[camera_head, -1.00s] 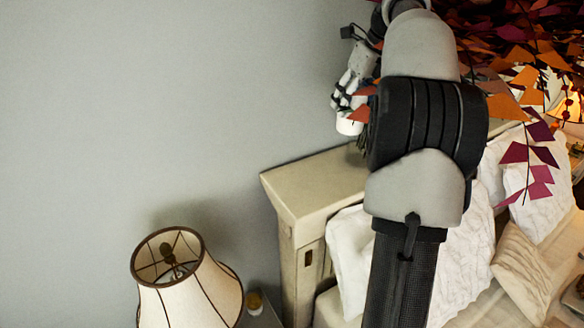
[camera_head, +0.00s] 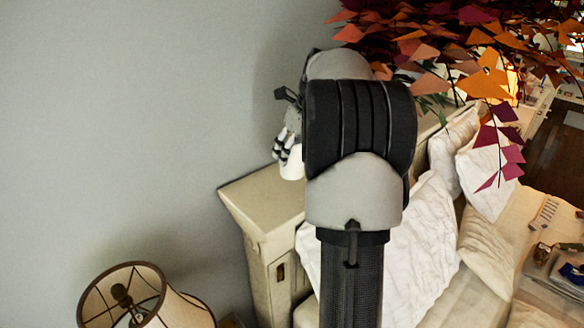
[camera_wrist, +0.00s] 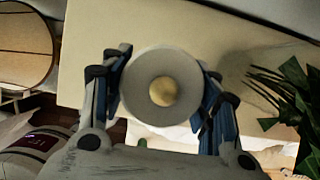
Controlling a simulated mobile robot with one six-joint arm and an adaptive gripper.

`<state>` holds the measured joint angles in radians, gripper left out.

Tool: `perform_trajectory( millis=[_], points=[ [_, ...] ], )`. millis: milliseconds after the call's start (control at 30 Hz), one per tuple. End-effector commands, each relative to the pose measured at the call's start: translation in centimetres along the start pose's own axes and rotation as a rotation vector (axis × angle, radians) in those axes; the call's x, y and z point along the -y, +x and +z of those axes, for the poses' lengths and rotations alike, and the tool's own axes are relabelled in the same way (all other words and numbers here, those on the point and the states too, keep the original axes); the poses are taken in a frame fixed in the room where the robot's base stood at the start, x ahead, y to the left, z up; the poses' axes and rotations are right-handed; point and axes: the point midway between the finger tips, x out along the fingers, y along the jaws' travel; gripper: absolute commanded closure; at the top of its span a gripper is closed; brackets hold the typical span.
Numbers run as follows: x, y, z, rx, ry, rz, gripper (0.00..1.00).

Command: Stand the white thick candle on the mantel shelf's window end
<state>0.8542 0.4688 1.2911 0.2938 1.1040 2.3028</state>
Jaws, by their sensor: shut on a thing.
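The white thick candle (camera_wrist: 162,62) is upright between my fingers in the wrist view, seen from above with a round yellowish centre. My gripper (camera_head: 284,147) is shut on it. In the head view the candle (camera_head: 292,168) shows as a short white cylinder at the near left end of the beige mantel shelf (camera_head: 258,199). The shelf top (camera_wrist: 95,40) also lies below the candle in the wrist view. Whether the candle's base touches the shelf cannot be told. My arm hides the shelf's middle. No window shows.
A green leafy plant (camera_wrist: 285,90) stands on the shelf right of the candle in the wrist view. A lampshade (camera_head: 140,300) is at lower left. Red and orange leaves (camera_head: 470,50) hang at upper right. White pillows (camera_head: 425,235) lie beside the shelf. The shelf's corner is clear.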

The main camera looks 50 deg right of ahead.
Motion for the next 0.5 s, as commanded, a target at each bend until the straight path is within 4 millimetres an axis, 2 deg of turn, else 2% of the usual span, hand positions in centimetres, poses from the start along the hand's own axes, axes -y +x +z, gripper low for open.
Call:
perform_trajectory(
  millis=[333, 500],
  points=[
    [0.0, 3.9, -1.6, -0.001, 0.000, 0.000, 0.72],
    [0.0, 4.3, -1.8, 0.002, -0.001, -0.002, 0.72]
  ],
)
